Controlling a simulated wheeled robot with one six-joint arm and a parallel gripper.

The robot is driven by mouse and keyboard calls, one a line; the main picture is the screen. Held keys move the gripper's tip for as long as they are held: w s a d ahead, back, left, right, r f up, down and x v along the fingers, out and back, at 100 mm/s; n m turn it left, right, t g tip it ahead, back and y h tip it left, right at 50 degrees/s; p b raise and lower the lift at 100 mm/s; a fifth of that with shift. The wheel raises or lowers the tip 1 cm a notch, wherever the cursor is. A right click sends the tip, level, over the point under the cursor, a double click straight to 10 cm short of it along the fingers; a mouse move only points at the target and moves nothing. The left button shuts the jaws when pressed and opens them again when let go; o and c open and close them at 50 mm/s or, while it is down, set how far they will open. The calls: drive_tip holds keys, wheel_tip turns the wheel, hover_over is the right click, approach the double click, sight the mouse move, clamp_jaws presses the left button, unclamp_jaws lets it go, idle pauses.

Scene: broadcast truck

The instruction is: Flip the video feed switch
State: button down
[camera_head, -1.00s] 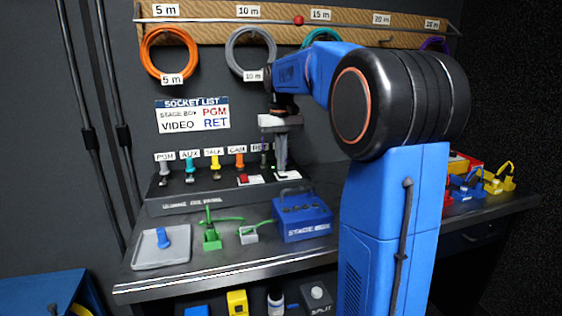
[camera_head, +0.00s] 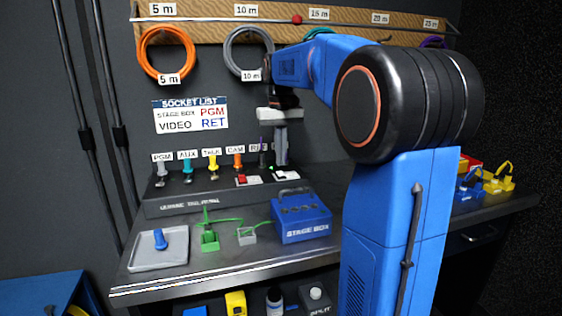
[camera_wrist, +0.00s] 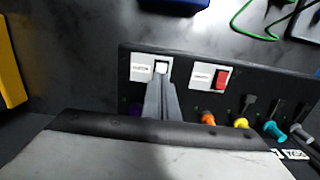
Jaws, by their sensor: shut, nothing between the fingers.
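The tail panel (camera_head: 185,203) stands at the back of the bench. It carries a red switch (camera_head: 241,180) on a white plate and, to its right, another white switch plate (camera_head: 287,175). In the wrist view the red rocker (camera_wrist: 222,79) and a white rocker (camera_wrist: 161,67) show, each beside a small label too blurred to read. My gripper (camera_head: 281,162) is shut and empty, pointing down at the right-hand plate. In the wrist view its fingertips (camera_wrist: 159,80) lie at the white rocker's edge; I cannot tell if they touch it.
Several coloured plugs, such as the orange one (camera_head: 238,162), stand in the panel left of my gripper. A blue stage box (camera_head: 302,225), green connectors (camera_head: 209,240) and a grey tray (camera_head: 150,262) are in front. A socket list (camera_head: 191,115) hangs behind.

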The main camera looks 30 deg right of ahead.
wheel_tip(320, 180, up, 12)
drive_tip(key=w, duration=0.1)
drive_tip(key=shift+w+d, duration=0.25)
drive_tip(key=shift+w, duration=0.15)
drive_tip(key=shift+f, duration=0.1)
